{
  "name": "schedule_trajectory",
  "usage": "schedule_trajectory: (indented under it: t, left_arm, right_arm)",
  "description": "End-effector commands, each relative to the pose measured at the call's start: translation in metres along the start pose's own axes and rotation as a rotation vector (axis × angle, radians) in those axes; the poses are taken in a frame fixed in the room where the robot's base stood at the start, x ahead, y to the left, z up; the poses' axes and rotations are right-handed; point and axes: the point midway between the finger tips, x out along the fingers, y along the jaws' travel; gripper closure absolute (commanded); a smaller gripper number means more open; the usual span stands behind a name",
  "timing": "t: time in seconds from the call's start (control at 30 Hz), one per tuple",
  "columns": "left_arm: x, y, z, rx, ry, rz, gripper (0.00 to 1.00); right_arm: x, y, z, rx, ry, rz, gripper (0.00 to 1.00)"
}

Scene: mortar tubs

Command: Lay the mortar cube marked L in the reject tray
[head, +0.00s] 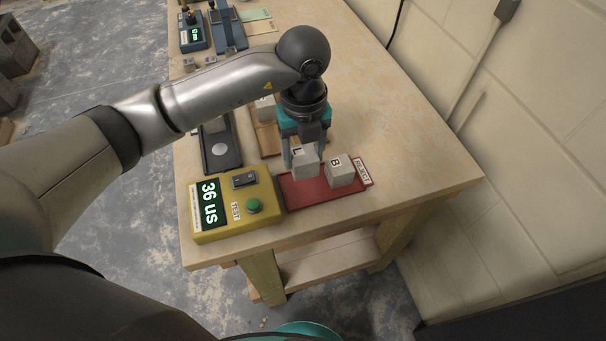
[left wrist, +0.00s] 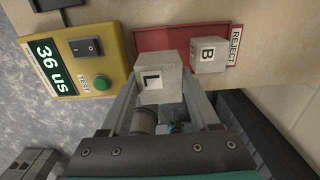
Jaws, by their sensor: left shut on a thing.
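The grey mortar cube marked L (head: 305,162) is between the fingers of my left gripper (head: 305,150). My left gripper is shut on it, and it is over the left part of the red reject tray (head: 318,197). I cannot tell whether the cube touches the tray floor. In the left wrist view the L cube (left wrist: 160,80) sits between the two fingertips, with the tray (left wrist: 165,38) beyond it. A second cube marked B (head: 340,170) rests in the right part of the tray, beside the L cube; it also shows in the left wrist view (left wrist: 208,54).
A yellow tester (head: 237,207) reading 36 us stands left of the tray. A dark plate device (head: 220,148) and a wooden board (head: 266,138) with another cube lie behind. A blue device (head: 193,35) stands at the far end. The bench's right side is clear; a wall runs beyond.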

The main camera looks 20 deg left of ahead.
Motion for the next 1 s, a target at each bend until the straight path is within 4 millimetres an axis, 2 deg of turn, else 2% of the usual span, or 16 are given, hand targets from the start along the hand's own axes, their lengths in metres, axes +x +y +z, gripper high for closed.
schedule_trajectory:
  t: [0.03, 0.1, 0.33, 0.53, 0.97, 1.0]
  left_arm:
    - [0.010, 0.000, 0.000, -0.001, 0.001, 0.001, 1.00]
    - [0.018, 0.000, 0.000, 0.000, 0.000, 0.000, 1.00]
    - [0.035, 0.000, 0.000, 0.000, 0.000, -0.001, 1.00]
    - [0.065, 0.000, 0.000, 0.000, 0.001, 0.000, 1.00]
    - [0.072, -0.001, 0.001, 0.001, -0.002, -0.002, 1.00]
    - [0.072, 0.000, 0.000, 0.001, -0.001, -0.001, 0.34]
  right_arm:
    - [0.002, 0.000, 0.000, 0.000, 0.000, 0.000, 1.00]
    - [0.003, 0.001, 0.000, -0.001, 0.000, 0.001, 1.00]
    - [0.004, 0.005, 0.001, -0.003, -0.001, 0.006, 1.00]
    - [0.009, 0.007, 0.002, -0.005, -0.002, 0.009, 1.00]
    - [0.012, 0.007, 0.002, -0.005, -0.001, 0.009, 1.00]
    - [0.011, 0.007, 0.002, -0.005, -0.001, 0.009, 1.00]
